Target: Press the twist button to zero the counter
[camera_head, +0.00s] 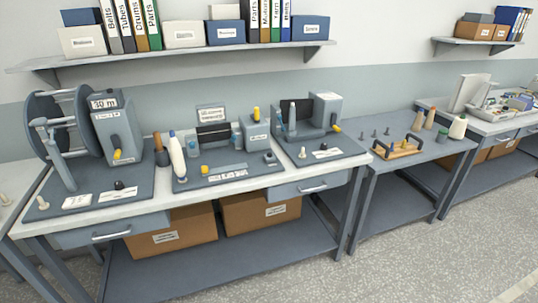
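The twist button cannot be singled out, because the small labels are unreadable at this size. A grey winding machine (118,130) with a large dark reel (52,130) stands at the left of the bench; its display (103,103) reads "30 m". A small dark knob (119,185) sits on its base plate, beside white label cards (77,201). Similar dark knobs show on the middle station (269,157) and on the right station (323,146). Yellow-tipped levers (117,155) stick out from the machines. My gripper is not in view.
The bench (140,214) has drawers and cardboard boxes (172,231) below. Open floor (440,250) lies at right front.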

